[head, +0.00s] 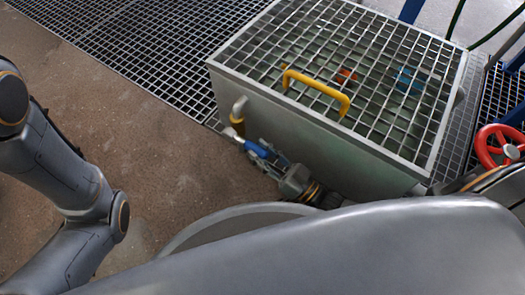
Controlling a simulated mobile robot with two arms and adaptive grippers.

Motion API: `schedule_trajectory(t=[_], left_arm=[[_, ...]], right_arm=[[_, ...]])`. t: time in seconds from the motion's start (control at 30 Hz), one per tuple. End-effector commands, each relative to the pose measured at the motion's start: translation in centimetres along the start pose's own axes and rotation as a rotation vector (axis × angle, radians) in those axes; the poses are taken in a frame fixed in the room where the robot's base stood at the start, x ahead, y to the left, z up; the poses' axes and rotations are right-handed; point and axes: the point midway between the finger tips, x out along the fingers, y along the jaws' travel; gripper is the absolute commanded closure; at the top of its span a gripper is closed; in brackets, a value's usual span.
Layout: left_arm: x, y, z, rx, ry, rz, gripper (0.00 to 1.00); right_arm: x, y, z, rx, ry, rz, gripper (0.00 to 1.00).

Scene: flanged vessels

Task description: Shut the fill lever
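A blue lever-like part (254,149), which looks like the fill lever, lies low at the front left of a metal tank (300,135). It is beside a bent pipe (239,107) with a yellow collar. My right gripper (268,159) reaches in from the lower right and its fingers are at the blue part. They overlap it in the picture; I cannot tell whether they touch it or are closed on it. The lever's pivot and exact angle are hard to make out. My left arm shows at the left, but its gripper is out of view.
The tank has a grating lid (385,60) with a yellow handle (316,91). A red handwheel (498,147) stands at the right. Floor grating (150,50) lies behind left. The brown floor (180,170) left of the tank is clear.

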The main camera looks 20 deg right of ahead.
Motion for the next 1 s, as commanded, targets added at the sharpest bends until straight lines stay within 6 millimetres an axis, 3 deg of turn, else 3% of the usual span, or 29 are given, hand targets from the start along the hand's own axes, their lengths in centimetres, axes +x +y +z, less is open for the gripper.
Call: schedule_trajectory(t=[0.37, 0.8, 1.0], left_arm=[[-0.1, -0.1, 0.2, 0.001, -0.007, -0.003, 0.60], [0.0, 0.0, 0.1, 0.001, -0.003, -0.001, 0.60], [0.0, 0.0, 0.1, 0.001, -0.002, -0.001, 0.60]], right_arm=[[-0.3, 0.0, -0.1, -0.001, 0.003, 0.000, 0.54], [-6.6, 0.0, 0.0, 0.000, 0.000, 0.000, 0.54], [-7.5, 0.0, 0.0, 0.000, 0.002, -0.001, 0.54]])
